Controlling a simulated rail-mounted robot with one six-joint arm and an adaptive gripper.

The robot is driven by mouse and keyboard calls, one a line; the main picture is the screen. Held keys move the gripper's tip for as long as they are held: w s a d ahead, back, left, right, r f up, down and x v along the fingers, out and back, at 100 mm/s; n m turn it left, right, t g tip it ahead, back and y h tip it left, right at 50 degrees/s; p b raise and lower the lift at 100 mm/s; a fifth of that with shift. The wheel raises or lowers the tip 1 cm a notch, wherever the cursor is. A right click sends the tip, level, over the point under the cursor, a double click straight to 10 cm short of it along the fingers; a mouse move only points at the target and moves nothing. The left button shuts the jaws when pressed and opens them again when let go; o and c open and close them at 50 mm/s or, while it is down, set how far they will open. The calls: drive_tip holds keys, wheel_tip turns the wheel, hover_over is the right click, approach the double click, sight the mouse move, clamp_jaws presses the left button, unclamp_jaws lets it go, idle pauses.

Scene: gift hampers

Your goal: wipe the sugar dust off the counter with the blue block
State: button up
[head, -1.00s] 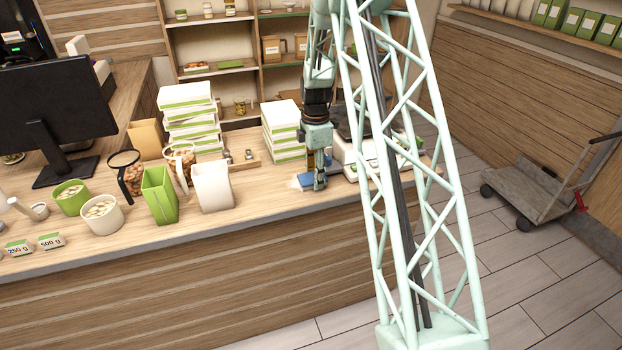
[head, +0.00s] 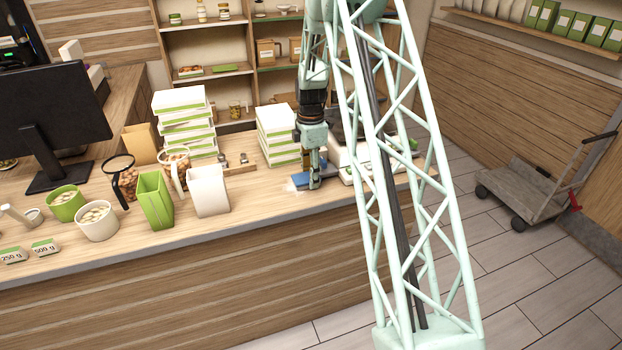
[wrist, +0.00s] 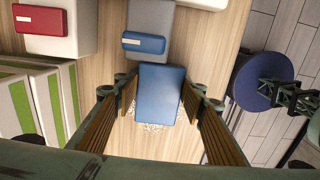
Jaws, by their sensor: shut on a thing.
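The blue block (wrist: 160,92) is between the two fingers of my gripper (wrist: 161,96) in the wrist view, and the gripper is shut on it. The sugar dust (wrist: 152,126) shows as a pale speckled patch around the lower end and sides of the block; the block hides its middle. In the head view my gripper (head: 314,181) points down at the counter (head: 250,211), with a bit of the blue block (head: 300,179) showing at its left. I cannot tell whether the block touches the counter.
A stack of white and green boxes (head: 278,136) stands close left of my gripper. A grey thing with a smaller blue piece (wrist: 144,43) lies just beyond the block. A white item with a red piece (wrist: 40,18) is farther left. Bare counter lies in front.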

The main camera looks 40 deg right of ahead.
sight(301, 178)
drive_tip(key=shift+w, duration=0.15)
idle(0.4)
drive_tip(key=shift+w+a+f+b, duration=0.1)
drive_tip(key=shift+w+a+b, duration=0.1)
drive_tip(key=shift+a, duration=0.65)
drive_tip(key=shift+w+a+f+b, duration=0.1)
drive_tip(key=shift+a+b, duration=0.1)
drive_tip(key=shift+a, duration=0.65)
drive_tip(key=shift+a, duration=0.15)
drive_tip(key=shift+w+a+r, duration=0.1)
drive_tip(key=shift+w+a, duration=0.2)
drive_tip(key=shift+a, duration=0.6)
drive_tip(key=shift+w+a, duration=0.25)
drive_tip(key=shift+a, duration=0.6)
drive_tip(key=shift+w+a+b, duration=0.25)
drive_tip(key=shift+a, duration=0.65)
drive_tip(key=shift+w+a+b, duration=0.25)
drive_tip(key=shift+a, duration=0.6)
drive_tip(key=shift+w, duration=0.1)
drive_tip(key=shift+w+d, duration=0.25)
drive_tip(key=shift+w, duration=0.55)
